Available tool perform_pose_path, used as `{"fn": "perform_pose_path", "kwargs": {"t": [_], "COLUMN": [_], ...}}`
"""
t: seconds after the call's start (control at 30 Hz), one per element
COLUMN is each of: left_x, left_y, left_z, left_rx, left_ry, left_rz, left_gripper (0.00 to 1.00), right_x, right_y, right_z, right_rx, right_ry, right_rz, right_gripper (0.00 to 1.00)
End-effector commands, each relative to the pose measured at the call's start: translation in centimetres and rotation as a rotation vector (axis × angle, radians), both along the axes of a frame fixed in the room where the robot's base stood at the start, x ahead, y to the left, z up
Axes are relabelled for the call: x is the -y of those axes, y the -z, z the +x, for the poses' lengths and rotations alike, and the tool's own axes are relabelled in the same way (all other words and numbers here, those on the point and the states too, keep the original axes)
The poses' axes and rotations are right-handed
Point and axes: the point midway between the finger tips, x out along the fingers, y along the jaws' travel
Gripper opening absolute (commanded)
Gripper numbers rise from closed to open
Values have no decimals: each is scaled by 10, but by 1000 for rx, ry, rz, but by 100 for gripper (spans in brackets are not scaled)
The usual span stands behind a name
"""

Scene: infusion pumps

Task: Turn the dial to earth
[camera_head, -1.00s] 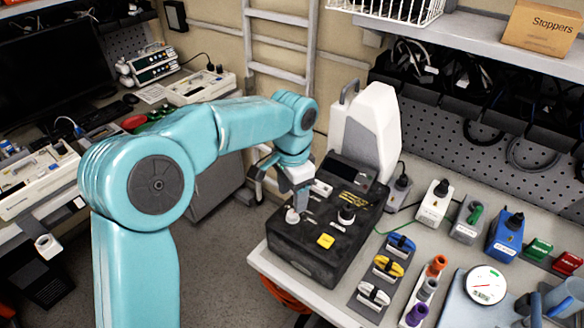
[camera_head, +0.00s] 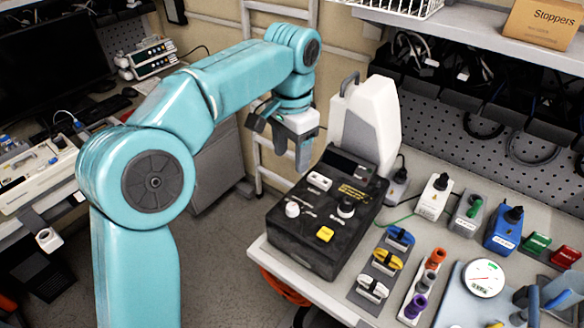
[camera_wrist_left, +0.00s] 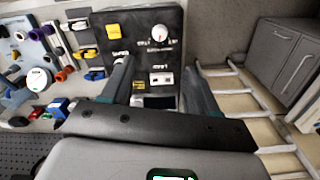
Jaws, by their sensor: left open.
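The black tester box (camera_head: 300,250) sits on the bench's near left corner. On its top are a white dial (camera_head: 292,210) at the left, a black knob (camera_head: 345,207) at the right, a yellow button (camera_head: 325,234) and a white switch (camera_head: 319,181). Their labels are too small to read. My left gripper (camera_head: 303,166) is open and empty, above the box's far left side and apart from it. In the left wrist view the white dial (camera_wrist_left: 159,34) lies beyond the two spread fingers (camera_wrist_left: 158,72). The left finger partly covers the black knob's area. My right gripper is not in view.
A white-and-grey unit (camera_head: 370,125) stands behind the box. Coloured clips (camera_head: 387,262), a gauge (camera_head: 483,278) and several plug adapters (camera_head: 437,197) fill the bench to the right. A shelf (camera_head: 450,35) overhangs at the back. Open floor lies left of the box.

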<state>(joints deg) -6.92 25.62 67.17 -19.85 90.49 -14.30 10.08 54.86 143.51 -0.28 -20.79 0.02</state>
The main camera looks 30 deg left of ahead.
Motion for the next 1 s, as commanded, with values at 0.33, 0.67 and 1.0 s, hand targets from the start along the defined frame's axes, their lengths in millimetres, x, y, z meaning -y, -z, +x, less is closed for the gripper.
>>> {"fn": "perform_pose_path", "kwargs": {"t": [0.33, 0.67, 1.0], "left_x": [1, 1, 1], "left_y": [7, 69, 141], "left_z": [3, 2, 2], "left_rx": [12, 7, 9], "left_ry": [-472, -469, -468], "left_rz": [2, 4, 4], "left_gripper": [59, 59, 59], "right_x": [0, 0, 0], "right_y": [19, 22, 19], "right_z": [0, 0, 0], "right_rx": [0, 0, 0], "right_ry": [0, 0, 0], "right_rz": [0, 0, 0], "right_gripper": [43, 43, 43]}}
